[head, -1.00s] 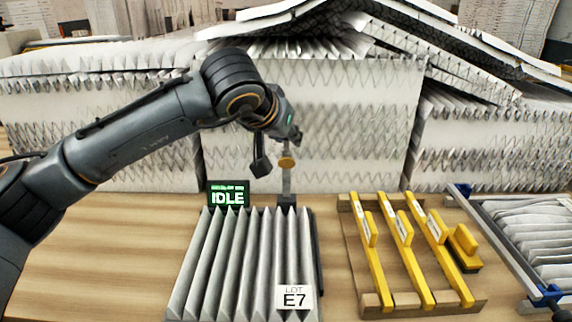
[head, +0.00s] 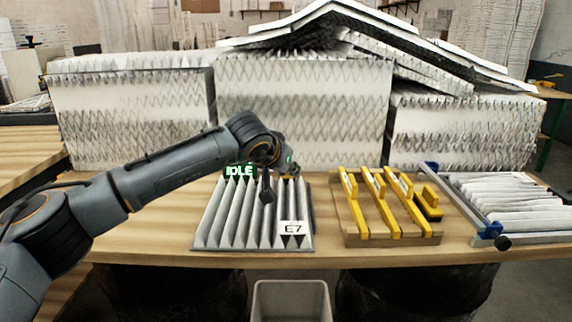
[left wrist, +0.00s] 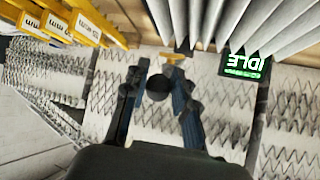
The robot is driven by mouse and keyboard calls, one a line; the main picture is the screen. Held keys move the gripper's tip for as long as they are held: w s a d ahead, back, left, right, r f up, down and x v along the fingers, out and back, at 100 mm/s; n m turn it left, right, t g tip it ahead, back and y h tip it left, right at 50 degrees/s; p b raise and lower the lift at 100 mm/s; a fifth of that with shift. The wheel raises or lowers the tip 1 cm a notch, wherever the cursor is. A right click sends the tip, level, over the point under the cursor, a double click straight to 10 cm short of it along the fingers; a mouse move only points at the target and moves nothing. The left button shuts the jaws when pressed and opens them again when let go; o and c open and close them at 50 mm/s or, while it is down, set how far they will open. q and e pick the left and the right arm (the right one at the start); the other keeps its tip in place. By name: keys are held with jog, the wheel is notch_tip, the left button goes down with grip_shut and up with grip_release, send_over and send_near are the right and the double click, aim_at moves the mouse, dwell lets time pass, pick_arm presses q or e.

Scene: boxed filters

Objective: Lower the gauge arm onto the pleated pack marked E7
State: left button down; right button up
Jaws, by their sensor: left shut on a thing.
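The grey-white pleated pack (head: 228,215) lies on the bench with its pleats running front to back. A white label (head: 293,228) reading E7 is at its front right. My left gripper (head: 288,170) is just behind the pack's far edge. In the left wrist view its blue-grey fingers (left wrist: 160,95) are closed about the gauge arm, whose brass-coloured part (left wrist: 173,58) shows just beyond the fingertips. Any contact with the pleats cannot be seen. My right gripper is out of view.
A green-lit display (head: 240,170) reading IDLE stands behind the pack. To the right are a wooden rack (head: 350,225) with yellow bars and a clamped filter (head: 520,210). Large filter stacks (head: 300,120) line the back. A pale bin (head: 290,298) stands below the bench front.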

pick_arm(q)
jog(key=shift+s+f, duration=0.25)
jog(key=shift+f, duration=0.5)
jog(key=c, duration=1.4)
grip_release()
jog(key=o, duration=0.3)
jog(key=shift+w, duration=0.1)
jog(key=shift+w+d, duration=0.1)
jog(key=shift+w, duration=0.05)
jog(key=shift+s+r, duration=0.4)
jog(key=shift+r, duration=0.05)
jog(key=v, duration=1.1)
jog(key=shift+f, duration=0.1)
